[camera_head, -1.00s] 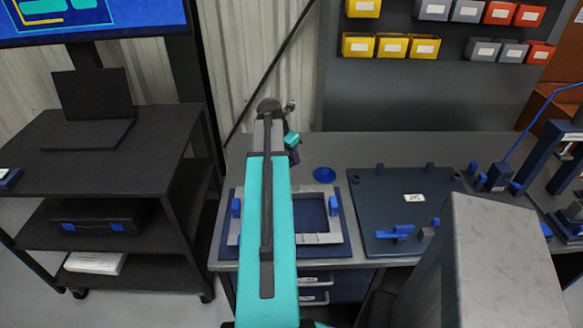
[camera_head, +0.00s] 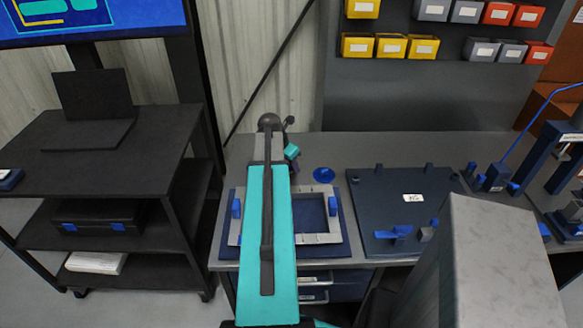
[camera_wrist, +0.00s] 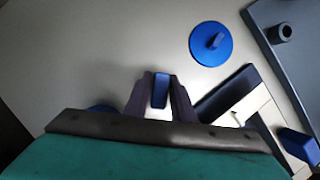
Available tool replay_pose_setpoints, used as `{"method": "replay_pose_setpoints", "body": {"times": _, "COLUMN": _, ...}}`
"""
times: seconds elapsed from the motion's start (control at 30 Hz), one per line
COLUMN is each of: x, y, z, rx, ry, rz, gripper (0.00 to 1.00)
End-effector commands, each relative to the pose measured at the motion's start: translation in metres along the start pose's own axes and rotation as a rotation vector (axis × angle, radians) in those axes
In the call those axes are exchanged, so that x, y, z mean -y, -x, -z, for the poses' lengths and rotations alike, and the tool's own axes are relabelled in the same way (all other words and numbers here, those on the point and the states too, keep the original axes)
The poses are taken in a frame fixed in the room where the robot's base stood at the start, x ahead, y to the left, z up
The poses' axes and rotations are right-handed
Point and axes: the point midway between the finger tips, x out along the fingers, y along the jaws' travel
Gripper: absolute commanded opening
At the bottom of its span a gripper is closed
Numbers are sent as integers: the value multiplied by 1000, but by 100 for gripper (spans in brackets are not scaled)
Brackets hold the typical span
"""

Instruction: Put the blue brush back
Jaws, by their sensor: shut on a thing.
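My gripper (camera_wrist: 160,98) is shut on a narrow blue piece, which I take to be the blue brush (camera_wrist: 160,89). Only the part between the fingers shows clearly; its other end is hidden. In the head view my gripper (camera_head: 295,164) is small and partly behind my arm, above the bench behind the grey frame, and the brush cannot be made out there. A round blue disc with an upright knob (camera_wrist: 210,43) is on the bench, apart from my gripper; it also shows in the head view (camera_head: 324,174).
A grey frame on a blue base (camera_head: 320,239) lies below my arm, with blue blocks at its sides. A dark plate (camera_head: 380,205) lies to the right. Part of a blue rounded thing (camera_wrist: 100,108) shows left of my fingers. Bare bench (camera_head: 370,148) lies behind.

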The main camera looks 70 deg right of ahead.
Motion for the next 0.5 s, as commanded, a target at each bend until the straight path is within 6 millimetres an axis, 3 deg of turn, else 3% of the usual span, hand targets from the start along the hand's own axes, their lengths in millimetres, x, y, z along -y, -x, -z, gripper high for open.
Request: {"method": "replay_pose_setpoints", "body": {"times": 0.5, "x": 0, "y": -10, "z": 4, "rx": 0, "ry": 0, "rz": 0, "gripper": 2}}
